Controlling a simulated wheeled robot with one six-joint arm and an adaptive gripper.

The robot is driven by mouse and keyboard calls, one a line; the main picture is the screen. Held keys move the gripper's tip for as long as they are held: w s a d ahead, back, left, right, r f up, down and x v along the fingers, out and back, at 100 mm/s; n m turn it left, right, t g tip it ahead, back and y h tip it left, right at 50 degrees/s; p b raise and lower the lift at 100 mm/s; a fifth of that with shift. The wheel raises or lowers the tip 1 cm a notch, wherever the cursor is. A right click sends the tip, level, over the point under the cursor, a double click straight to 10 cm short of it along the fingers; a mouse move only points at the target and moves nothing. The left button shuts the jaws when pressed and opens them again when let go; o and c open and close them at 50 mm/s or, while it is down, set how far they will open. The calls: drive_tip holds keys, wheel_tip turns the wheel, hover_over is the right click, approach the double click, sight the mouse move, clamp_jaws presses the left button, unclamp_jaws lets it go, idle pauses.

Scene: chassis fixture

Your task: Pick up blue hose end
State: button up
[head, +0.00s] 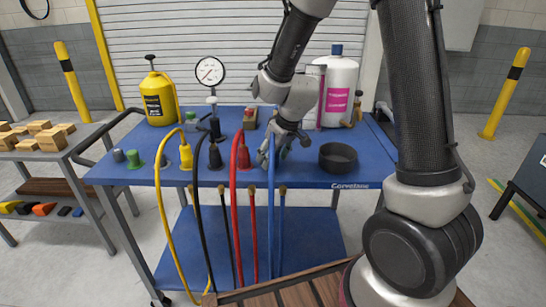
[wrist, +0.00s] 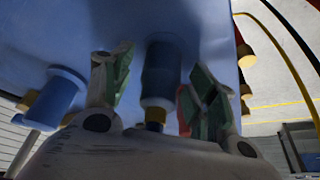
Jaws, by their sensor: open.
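The blue hose (head: 271,200) hangs over the front edge of the blue cart, and its upper end is largely hidden by my gripper in the head view. My gripper (head: 276,147) is low over the cart's top, pointing down at the hose end. In the wrist view my gripper (wrist: 157,82) has its green-padded fingers spread. The blue hose end (wrist: 160,85), with a brass-coloured tip, shows between them. Gaps show on both sides of it, and the fingers do not appear closed on it.
Yellow (head: 186,156), black (head: 215,157) and red (head: 243,156) hose ends stand left of my gripper on the cart (head: 140,178). A dark round bowl (head: 338,158) is close on the right. A white bottle (head: 339,92) and a gauge (head: 210,72) stand behind.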

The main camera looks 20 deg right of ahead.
clamp_jaws()
wheel_tip(320, 180, up, 10)
drive_tip(key=shift+r, duration=0.1)
idle(0.5)
